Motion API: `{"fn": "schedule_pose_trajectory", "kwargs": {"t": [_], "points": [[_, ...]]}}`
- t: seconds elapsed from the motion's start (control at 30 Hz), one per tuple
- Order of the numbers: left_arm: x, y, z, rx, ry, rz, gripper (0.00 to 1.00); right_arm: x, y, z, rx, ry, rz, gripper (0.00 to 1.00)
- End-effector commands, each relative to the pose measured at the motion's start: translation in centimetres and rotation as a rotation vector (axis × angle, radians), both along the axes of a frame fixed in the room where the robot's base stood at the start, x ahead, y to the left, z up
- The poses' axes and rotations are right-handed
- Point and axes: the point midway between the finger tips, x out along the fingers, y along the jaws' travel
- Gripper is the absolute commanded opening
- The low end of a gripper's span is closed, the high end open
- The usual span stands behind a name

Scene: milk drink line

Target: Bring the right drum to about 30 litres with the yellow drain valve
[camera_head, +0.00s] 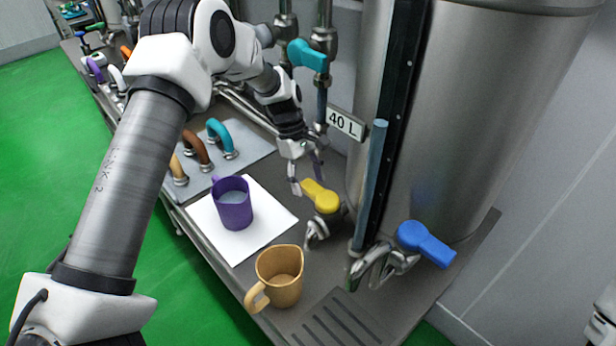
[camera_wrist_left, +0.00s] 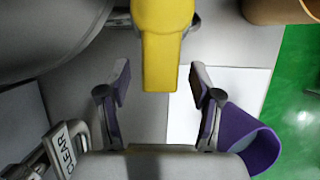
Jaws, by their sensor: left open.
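The yellow drain valve (camera_head: 321,196) sits low at the front of the steel drum (camera_head: 490,110), above a curved metal spout. Its handle points left, toward my left gripper (camera_head: 307,177). In the left wrist view the yellow handle (camera_wrist_left: 161,60) comes down between the two open fingers of my left gripper (camera_wrist_left: 163,90), with space on both sides. The fingers do not appear to touch it. A tall blue-grey tube (camera_head: 371,180) with a dark strip beside it runs up the drum; I cannot read a level.
A sign (camera_head: 346,124) reads "40 L". A purple jug (camera_head: 233,208) stands on a white mat (camera_head: 262,234). A tan jug (camera_head: 281,280) stands near the bench's front edge. A blue valve (camera_head: 425,243) is to the right. A teal valve (camera_head: 308,56) is above.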

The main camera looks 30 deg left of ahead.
Motion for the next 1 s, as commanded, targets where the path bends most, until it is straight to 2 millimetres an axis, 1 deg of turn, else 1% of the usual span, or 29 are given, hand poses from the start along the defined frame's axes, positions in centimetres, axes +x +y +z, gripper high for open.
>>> {"fn": "schedule_pose_trajectory", "kwargs": {"t": [0.17,0.2,0.27,0.3,0.37,0.4,0.73,1.0], "points": [[0.0,0.0,-0.1,0.0,-0.001,0.0,0.65,0.0,0.0,0.0,0.0,0.0,0.0,0.0],[0.0,0.0,-0.1,0.0,-0.001,0.0,0.61,0.0,0.0,0.0,0.0,0.0,0.0,0.0],[0.0,0.0,-0.1,0.0,-0.001,0.0,0.4,0.0,0.0,0.0,0.0,0.0,0.0,0.0],[0.0,0.0,-0.1,0.0,-0.001,0.0,0.26,0.0,0.0,0.0,0.0,0.0,0.0,0.0],[0.0,0.0,-0.1,0.0,-0.001,0.0,0.04,0.0,0.0,0.0,0.0,0.0,0.0,0.0],[0.0,0.0,-0.1,0.0,-0.001,0.0,0.0,0.0,0.0,0.0,0.0,0.0,0.0,0.0],[-0.2,0.1,0.0,0.001,-0.001,0.03,0.0,0.0,0.0,0.4,0.0,0.0,0.0,0.0],[-1.2,0.3,0.2,-0.001,0.003,0.165,0.0,0.0,0.0,2.0,0.0,0.0,0.0,0.0]]}}
